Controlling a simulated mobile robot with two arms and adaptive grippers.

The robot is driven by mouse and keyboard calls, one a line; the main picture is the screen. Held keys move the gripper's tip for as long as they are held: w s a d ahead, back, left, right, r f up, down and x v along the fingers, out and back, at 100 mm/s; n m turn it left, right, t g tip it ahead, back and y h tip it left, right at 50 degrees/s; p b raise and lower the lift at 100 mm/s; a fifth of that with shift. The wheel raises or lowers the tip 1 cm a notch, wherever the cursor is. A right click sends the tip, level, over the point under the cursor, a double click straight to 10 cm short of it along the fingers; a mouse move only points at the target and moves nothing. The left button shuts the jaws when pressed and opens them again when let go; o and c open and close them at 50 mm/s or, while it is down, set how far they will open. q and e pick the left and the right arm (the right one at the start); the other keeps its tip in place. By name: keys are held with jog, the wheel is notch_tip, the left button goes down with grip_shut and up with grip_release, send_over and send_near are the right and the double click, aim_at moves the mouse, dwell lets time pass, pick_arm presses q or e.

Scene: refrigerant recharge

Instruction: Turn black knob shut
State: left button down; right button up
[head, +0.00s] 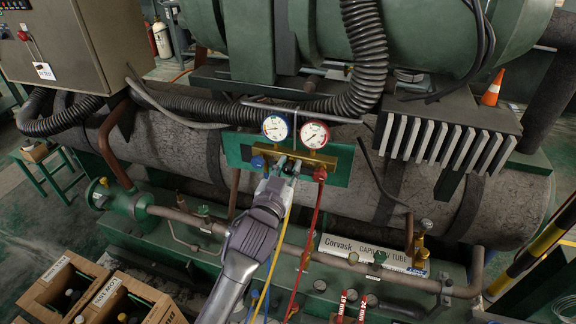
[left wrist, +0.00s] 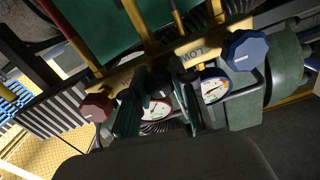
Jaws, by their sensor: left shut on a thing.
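A brass gauge manifold (head: 312,157) is mounted on a green plate (head: 340,176), with two round dials above it. It has a blue knob (head: 257,161) on its left and a red knob (head: 320,174) on its right. My left gripper (head: 284,166) reaches up to the middle of the manifold, between those two knobs. In the left wrist view its dark fingers (left wrist: 157,90) are closed in front of the brass body, between the red knob (left wrist: 96,107) and the blue knob (left wrist: 246,50). The black knob is largely hidden between the fingers. My right gripper does not show.
Yellow (head: 276,250) and red (head: 306,240) hoses hang below the manifold, beside my left arm. A white capillary tube box (head: 372,255) lies on the green base at the right. Wooden crates (head: 66,285) with bottles stand at lower left. Large pipes surround the panel.

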pick_arm(q)
jog(key=m+p, duration=0.1)
jog(key=m, duration=0.3)
jog(key=shift+p, duration=0.35)
jog(key=m+p, duration=0.1)
jog(key=m, duration=0.4)
jog(key=shift+m, duration=0.4)
jog(key=m+p, duration=0.1)
jog(key=m, duration=0.3)
jog(key=shift+m, duration=0.3)
jog(key=m+p, duration=0.1)
jog(key=m, duration=0.3)
jog(key=shift+f, duration=0.15)
jog(key=shift+m, duration=0.3)
jog(key=c, duration=0.9)
grip_release()
jog(key=shift+d, duration=0.1)
jog(key=shift+c, duration=0.2)
